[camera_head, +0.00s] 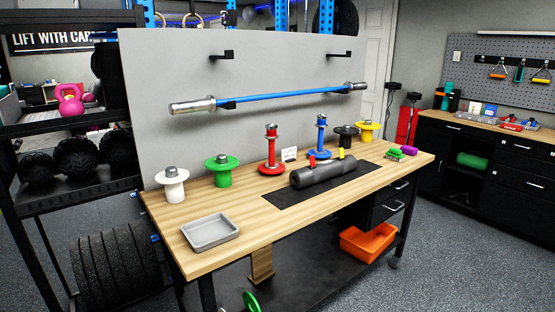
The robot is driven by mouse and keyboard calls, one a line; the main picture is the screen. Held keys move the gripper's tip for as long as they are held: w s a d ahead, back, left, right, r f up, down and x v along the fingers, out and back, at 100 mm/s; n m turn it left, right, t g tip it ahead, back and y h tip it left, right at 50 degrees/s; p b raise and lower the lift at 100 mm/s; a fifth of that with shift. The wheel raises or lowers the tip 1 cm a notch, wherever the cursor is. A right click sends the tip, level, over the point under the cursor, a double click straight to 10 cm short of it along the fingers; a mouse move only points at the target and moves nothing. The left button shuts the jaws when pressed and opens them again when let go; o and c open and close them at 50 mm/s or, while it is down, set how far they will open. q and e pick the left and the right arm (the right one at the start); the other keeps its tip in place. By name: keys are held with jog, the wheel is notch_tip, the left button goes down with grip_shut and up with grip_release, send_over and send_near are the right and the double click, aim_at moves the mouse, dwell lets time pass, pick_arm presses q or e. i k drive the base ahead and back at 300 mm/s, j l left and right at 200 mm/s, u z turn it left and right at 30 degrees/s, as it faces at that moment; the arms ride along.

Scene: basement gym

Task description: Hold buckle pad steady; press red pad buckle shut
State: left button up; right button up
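A dark grey cylindrical pad (325,173) lies on its side on a black mat (285,198) on the wooden workbench. A small red buckle piece (311,160) stands up from its top near the left-middle. A small yellow piece (341,154) stands up further right. The pieces are too small to tell whether either buckle is open or closed. Neither of my grippers shows in this view, and nothing touches the pad from above.
Red (271,158) and blue (321,140) posts stand behind the pad. White (172,188), green (222,172), black and yellow spools line the back edge. A grey tray (210,232) sits front left. A blue bar (285,96) hangs behind. The bench's front middle is clear.

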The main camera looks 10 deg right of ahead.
aim_at(312, 161)
jog(key=i+l+u, duration=0.25)
jog(key=l, duration=0.4)
jog(key=i+l+u, duration=0.1)
jog(key=i+l, duration=0.15)
jog(key=i+l+u, duration=0.15)
jog(key=l, duration=0.3)
jog(key=i+l+u, duration=0.1)
jog(key=l, duration=0.25)
jog(key=i+l+u, duration=0.15)
jog(key=l, duration=0.25)
jog(key=i+l, duration=0.1)
jog(key=l, duration=0.35)
jog(key=i+l, duration=0.15)
jog(key=l, duration=0.35)
jog(key=i+l, duration=0.1)
jog(key=l, duration=0.35)
jog(key=i+l, duration=0.1)
jog(key=l, duration=0.35)
jog(key=i+l, duration=0.1)
jog(key=l, duration=0.4)
